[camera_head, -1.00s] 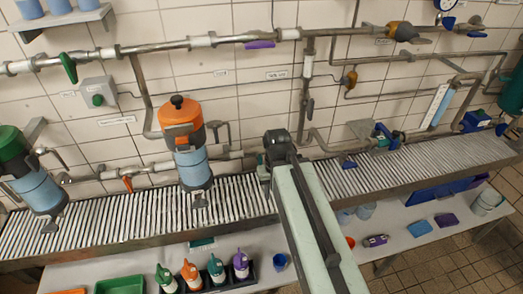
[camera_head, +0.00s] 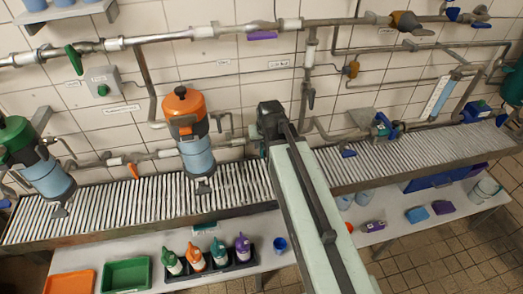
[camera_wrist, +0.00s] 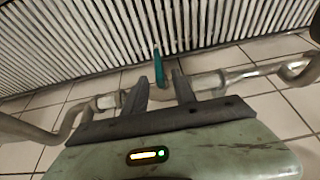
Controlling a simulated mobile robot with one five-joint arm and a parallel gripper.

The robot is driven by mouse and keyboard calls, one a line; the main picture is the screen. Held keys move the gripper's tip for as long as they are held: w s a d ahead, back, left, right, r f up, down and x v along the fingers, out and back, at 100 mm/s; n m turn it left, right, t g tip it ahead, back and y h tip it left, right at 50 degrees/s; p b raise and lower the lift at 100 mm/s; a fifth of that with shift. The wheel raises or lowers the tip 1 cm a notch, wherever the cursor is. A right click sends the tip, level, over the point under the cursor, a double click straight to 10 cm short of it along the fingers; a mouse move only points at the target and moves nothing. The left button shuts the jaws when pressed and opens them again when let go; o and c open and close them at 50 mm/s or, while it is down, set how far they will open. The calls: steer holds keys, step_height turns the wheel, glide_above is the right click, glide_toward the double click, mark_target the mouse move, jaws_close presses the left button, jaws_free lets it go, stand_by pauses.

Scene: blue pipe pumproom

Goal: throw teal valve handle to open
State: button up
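The teal valve handle (camera_wrist: 159,68) shows in the wrist view as a narrow lever standing out from a grey pipe (camera_wrist: 210,82). My gripper (camera_wrist: 161,82) is open, with its two dark fingers on either side of the handle's lower part. A gap shows between the handle and each finger. The handle's far end extends past the fingertips toward the slatted conveyor. In the head view, my arm hides the handle; the wrist end of my gripper (camera_head: 271,115) is in front of the wall pipes.
The slatted conveyor (camera_head: 105,205) runs below the pipes. An orange-and-blue canister (camera_head: 197,155) stands on it left of my arm. Several bottles in a black rack (camera_head: 215,262) and a green tray (camera_head: 127,273) sit on the lower bench. Other valves line the wall pipes.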

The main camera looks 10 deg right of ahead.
steer(key=b+x, duration=0.5)
steer(key=x, duration=0.1)
steer(key=shift+f, duration=0.25)
steer(key=shift+r, duration=0.1)
